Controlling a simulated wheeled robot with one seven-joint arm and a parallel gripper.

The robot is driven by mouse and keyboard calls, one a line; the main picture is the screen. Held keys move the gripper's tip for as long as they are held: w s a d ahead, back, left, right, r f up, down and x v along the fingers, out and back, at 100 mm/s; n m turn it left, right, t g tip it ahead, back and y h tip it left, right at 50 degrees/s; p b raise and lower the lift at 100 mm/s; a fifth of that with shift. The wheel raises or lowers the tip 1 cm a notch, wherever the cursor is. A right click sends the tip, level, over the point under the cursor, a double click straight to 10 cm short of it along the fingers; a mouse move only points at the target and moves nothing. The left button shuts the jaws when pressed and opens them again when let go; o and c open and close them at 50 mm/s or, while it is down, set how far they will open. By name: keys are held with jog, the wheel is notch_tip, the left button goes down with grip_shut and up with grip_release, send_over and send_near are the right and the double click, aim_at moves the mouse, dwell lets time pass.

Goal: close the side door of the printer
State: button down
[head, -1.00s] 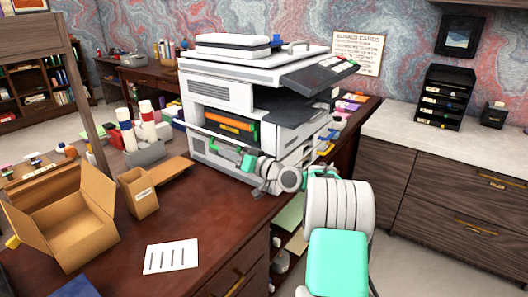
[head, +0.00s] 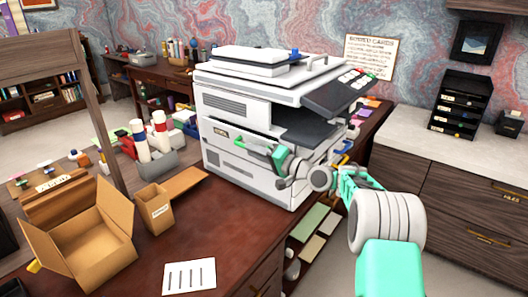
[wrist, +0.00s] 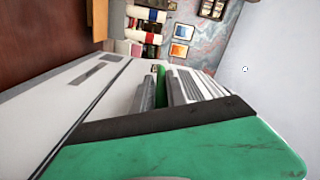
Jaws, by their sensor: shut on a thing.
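The white printer (head: 235,105) stands on the brown desk in the head view. The exact contact with the door is partly hidden.
An open cardboard box (head: 85,235), a smaller carton (head: 152,210) and a printed sheet (head: 190,275) lie on the desk left of the printer. A caddy with bottles (head: 148,160) stands behind them. The desk (head: 225,230) in front of the printer is clear.

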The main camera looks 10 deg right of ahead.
jog(key=shift+w+r, duration=0.1)
jog(key=shift+r, duration=0.3)
jog(key=c, duration=1.6)
grip_release()
jog(key=shift+o, duration=1)
jog(key=shift+d+f, duration=0.1)
jog(key=shift+f, duration=0.1)
jog(key=shift+s+d, duration=0.2)
jog(key=shift+d, duration=0.15)
jog(key=b+v, duration=0.1)
jog(key=v, duration=0.6)
